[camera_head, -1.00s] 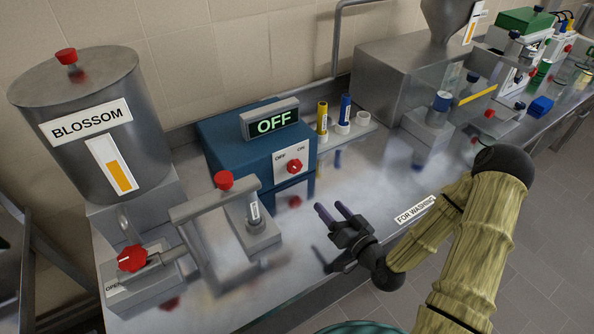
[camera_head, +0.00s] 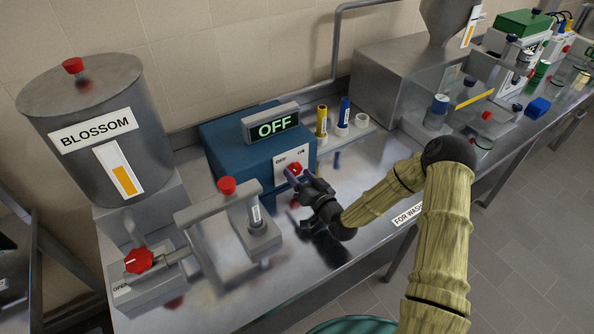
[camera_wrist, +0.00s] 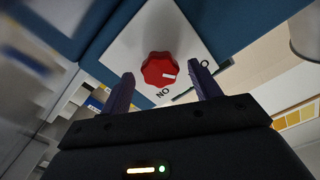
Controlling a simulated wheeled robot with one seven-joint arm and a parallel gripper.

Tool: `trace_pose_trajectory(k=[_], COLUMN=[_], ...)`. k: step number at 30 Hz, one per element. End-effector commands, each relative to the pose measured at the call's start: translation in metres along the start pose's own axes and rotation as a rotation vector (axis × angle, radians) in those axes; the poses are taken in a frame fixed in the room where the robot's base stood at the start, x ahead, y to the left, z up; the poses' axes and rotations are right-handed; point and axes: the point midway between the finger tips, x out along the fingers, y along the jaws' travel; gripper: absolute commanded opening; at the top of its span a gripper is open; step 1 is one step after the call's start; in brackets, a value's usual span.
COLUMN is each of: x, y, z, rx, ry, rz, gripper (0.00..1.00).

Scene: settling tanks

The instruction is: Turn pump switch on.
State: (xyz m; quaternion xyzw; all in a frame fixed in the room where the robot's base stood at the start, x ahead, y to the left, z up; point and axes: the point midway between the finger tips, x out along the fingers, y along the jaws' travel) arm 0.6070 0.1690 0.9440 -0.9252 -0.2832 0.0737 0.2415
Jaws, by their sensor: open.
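The pump switch is a red knob (camera_head: 295,168) on a white plate marked OFF and ON, on the front of a blue box (camera_head: 228,153). A display (camera_head: 272,126) on top of the box reads OFF in green. In the wrist view the red knob (camera_wrist: 160,69) sits between and just beyond the fingertips, with a white mark on its face. My gripper (camera_head: 301,182) is open in front of the knob, partly covering the plate in the head view. Its dark purple fingers also show in the wrist view (camera_wrist: 164,88). I cannot tell whether either finger touches the knob.
A BLOSSOM tank (camera_head: 98,130) stands at the left, with a red-knobbed valve (camera_head: 138,261) below it. A grey stand with a red cap (camera_head: 227,185) is left of my gripper. A rack (camera_head: 350,138) with yellow and blue vials stands right of the box.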

Motion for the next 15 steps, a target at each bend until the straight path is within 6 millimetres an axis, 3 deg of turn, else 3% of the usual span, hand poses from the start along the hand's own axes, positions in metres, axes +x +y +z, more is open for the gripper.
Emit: trace_pose_trajectory(k=[4,13,15], x=[0.013,0.016,0.016], y=[0.0,0.0,0.0], z=[0.0,0.0,0.0], rx=[0.001,0.001,0.001], ry=[0.0,0.0,0.0], rz=[0.001,0.001,0.001], gripper=[0.63,0.63,0.53])
